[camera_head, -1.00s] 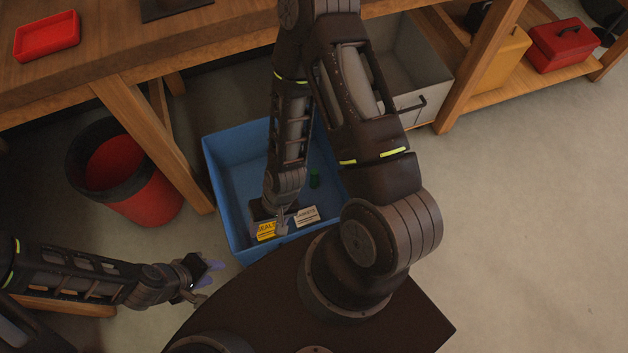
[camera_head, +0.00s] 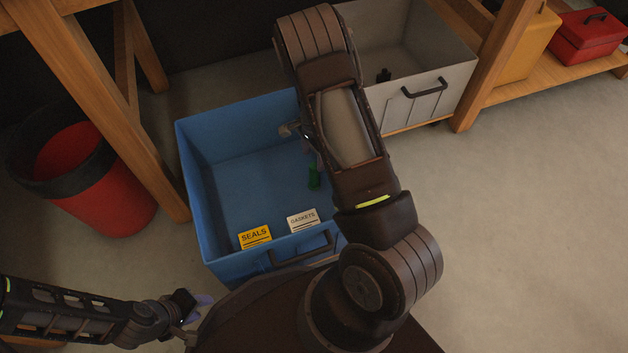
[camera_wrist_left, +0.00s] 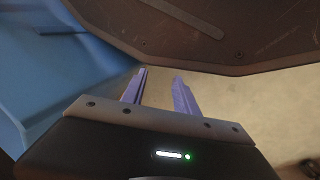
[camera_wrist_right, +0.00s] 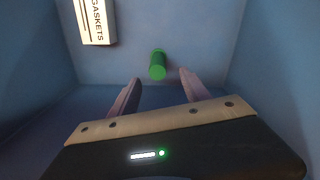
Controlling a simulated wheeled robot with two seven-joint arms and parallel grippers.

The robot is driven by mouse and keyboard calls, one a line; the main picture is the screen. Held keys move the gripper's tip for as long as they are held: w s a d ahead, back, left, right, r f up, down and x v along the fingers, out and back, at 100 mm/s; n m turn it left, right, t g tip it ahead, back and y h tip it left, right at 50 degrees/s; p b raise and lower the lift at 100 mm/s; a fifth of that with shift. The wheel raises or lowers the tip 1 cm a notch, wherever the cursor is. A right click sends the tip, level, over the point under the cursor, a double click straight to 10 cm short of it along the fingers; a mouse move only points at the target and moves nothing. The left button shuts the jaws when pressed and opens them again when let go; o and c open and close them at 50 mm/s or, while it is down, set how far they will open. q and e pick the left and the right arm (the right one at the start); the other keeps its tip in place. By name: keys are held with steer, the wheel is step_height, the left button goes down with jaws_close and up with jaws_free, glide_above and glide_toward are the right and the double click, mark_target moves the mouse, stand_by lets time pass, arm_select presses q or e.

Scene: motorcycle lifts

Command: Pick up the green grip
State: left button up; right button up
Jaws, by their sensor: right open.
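The green grip (camera_head: 314,178) lies inside the blue bin (camera_head: 192,185), towards its right side, partly beside my right arm in the head view. In the right wrist view the green grip (camera_wrist_right: 157,65) is a short green cylinder just beyond and between my fingertips, not touching them. My right gripper (camera_wrist_right: 160,77) is open and empty, inside the bin's walls; in the head view it is mostly hidden behind my arm. My left gripper (camera_wrist_left: 160,75) is open and empty, outside the bin near its front left.
A grey drawer bin (camera_head: 425,95) stands behind right. A red bucket (camera_head: 100,190) stands left, beside a wooden bench leg (camera_head: 100,110). Floor at right is clear.

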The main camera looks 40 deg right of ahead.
mark_target(314, 172)
steer(key=shift+f+b, duration=0.6)
steer(key=shift+f, duration=0.7)
steer(key=f+b, duration=0.1)
steer(key=f, duration=0.1)
steer(key=f+b, duration=0.2)
steer(key=f, duration=0.1)
steer(key=shift+s+a+f, duration=0.15)
steer(key=shift+s+a, duration=0.05)
jaws_close()
